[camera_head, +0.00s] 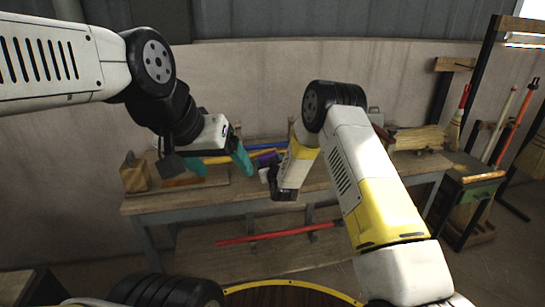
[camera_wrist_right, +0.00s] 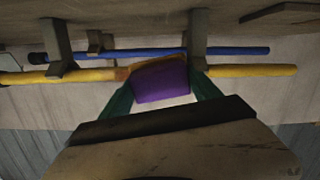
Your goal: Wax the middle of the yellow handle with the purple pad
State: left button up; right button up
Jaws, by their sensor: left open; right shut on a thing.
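The yellow handle (camera_wrist_right: 247,71) lies across bracket-like supports in the right wrist view. It also shows behind the grippers on the bench in the head view (camera_head: 217,160). My right gripper (camera_wrist_right: 163,92) is shut on the purple pad (camera_wrist_right: 160,86), one teal finger on each side. The pad has a tan upper edge and overlaps the middle of the handle, hiding that stretch; I cannot tell whether they touch. In the head view the pad (camera_head: 264,174) is a small purple patch. My left gripper (camera_head: 221,166) is open near the handle's left part, with teal fingers spread.
A blue handle (camera_wrist_right: 232,51) lies parallel to the yellow one. A red handle (camera_head: 270,235) lies low under the bench. Brooms lean at the far right.

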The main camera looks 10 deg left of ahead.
jog(key=w+d, duration=0.3)
jog(key=d, duration=0.7)
jog(key=shift+d, duration=0.15)
dwell(0.8)
jog(key=shift+v, duration=2.95)
jog(key=shift+v, duration=1.5)
